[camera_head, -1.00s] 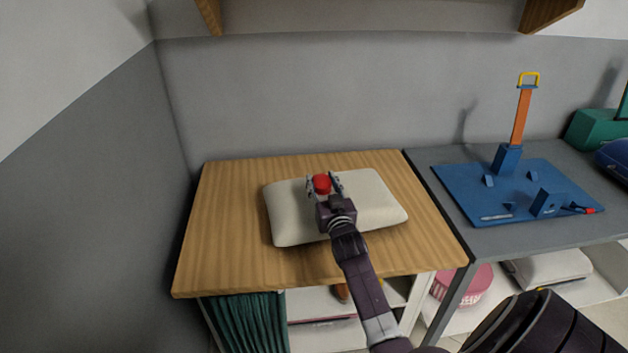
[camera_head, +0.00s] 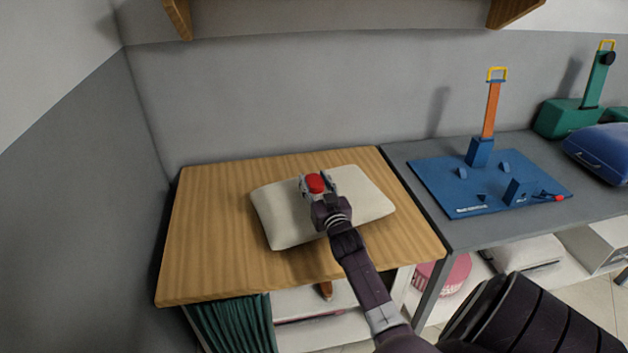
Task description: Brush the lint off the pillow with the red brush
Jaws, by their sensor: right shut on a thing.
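A cream pillow (camera_head: 283,222) lies flat on the wooden table. My right gripper (camera_head: 315,184) is over the middle of the pillow, shut on the red brush (camera_head: 316,183). Only the brush's rounded red top shows between the fingers. I cannot tell whether the brush touches the pillow, as its underside is hidden. No lint can be made out at this size. My left gripper is not in view.
The wooden table (camera_head: 212,235) is bare around the pillow. To its right, a grey table (camera_head: 470,232) bears a blue board (camera_head: 440,180) with an upright orange post (camera_head: 491,110), a green thing (camera_head: 565,118) and a blue case (camera_head: 603,150). A wooden shelf hangs above.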

